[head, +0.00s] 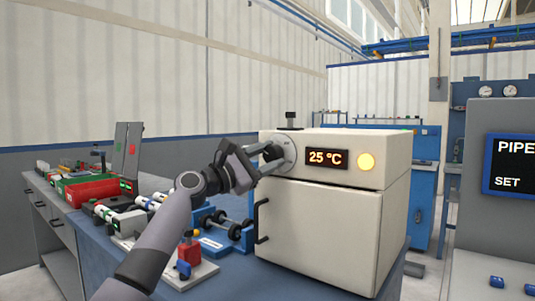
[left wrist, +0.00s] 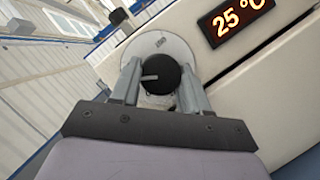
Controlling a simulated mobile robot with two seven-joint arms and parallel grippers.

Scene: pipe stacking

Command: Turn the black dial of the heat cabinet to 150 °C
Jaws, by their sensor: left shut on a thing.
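The cream heat cabinet (head: 335,205) stands on the blue bench with its door closed. Its display (head: 326,158) reads 25 °C in orange, and it also shows in the left wrist view (left wrist: 235,18). A round yellow lamp (head: 366,161) glows to the right of the display. The black dial (left wrist: 160,75) sits on a pale round plate and has a light pointer mark aimed left in the left wrist view. My left gripper (head: 268,160) is shut on the dial, with one finger (left wrist: 128,80) on each side of it. My right gripper is not in view.
A black door handle (head: 262,220) stands out below the dial. Left of the cabinet, the bench holds a blue stand with black rollers (head: 225,222), a red and blue block on a plate (head: 187,260), and several pipe parts. A grey panel (head: 500,190) stands at right.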

